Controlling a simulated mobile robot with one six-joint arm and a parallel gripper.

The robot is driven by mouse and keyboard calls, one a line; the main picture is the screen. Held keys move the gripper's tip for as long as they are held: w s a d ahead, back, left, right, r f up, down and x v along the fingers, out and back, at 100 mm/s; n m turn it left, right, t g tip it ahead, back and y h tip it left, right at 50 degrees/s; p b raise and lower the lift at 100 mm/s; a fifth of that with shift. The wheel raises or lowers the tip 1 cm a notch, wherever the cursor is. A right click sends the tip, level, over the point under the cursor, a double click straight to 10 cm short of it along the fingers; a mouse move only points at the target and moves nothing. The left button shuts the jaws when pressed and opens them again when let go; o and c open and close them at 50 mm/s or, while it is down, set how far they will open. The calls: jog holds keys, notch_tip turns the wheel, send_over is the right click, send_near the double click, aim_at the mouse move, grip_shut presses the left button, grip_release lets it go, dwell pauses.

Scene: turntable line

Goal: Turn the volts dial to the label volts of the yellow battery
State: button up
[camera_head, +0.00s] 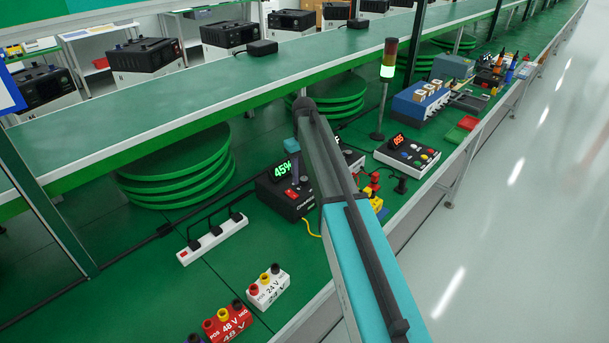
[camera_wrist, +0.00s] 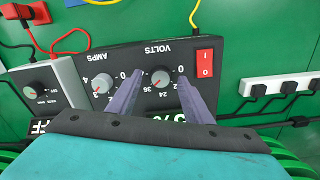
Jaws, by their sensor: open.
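The charger (camera_head: 280,196) is a dark box with a green 45% display, partly hidden by my arm in the head view. In the wrist view its panel appears upside down, with the grey volts dial (camera_wrist: 160,79) under the word VOLTS and labels 0, 24 and 36 around it. My gripper (camera_wrist: 161,75) is open, its two purple fingers on either side of the volts dial; contact cannot be told. The yellow battery (camera_head: 375,202) stands to the right of the charger in the head view, half behind my arm; its volts label is not readable.
The amps dial (camera_wrist: 102,84) and red switch (camera_wrist: 205,62) flank the volts dial. A white 24 V battery (camera_head: 268,292) and red 48 V battery (camera_head: 228,325) stand in front. A power strip (camera_head: 213,239) lies left. A signal lamp (camera_head: 388,70) stands behind.

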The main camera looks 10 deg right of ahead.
aim_at(305, 178)
notch_tip(305, 178, up, 13)
jog(key=b, duration=0.2)
jog(key=shift+b, duration=0.3)
jog(key=shift+r, duration=0.1)
dwell(0.4)
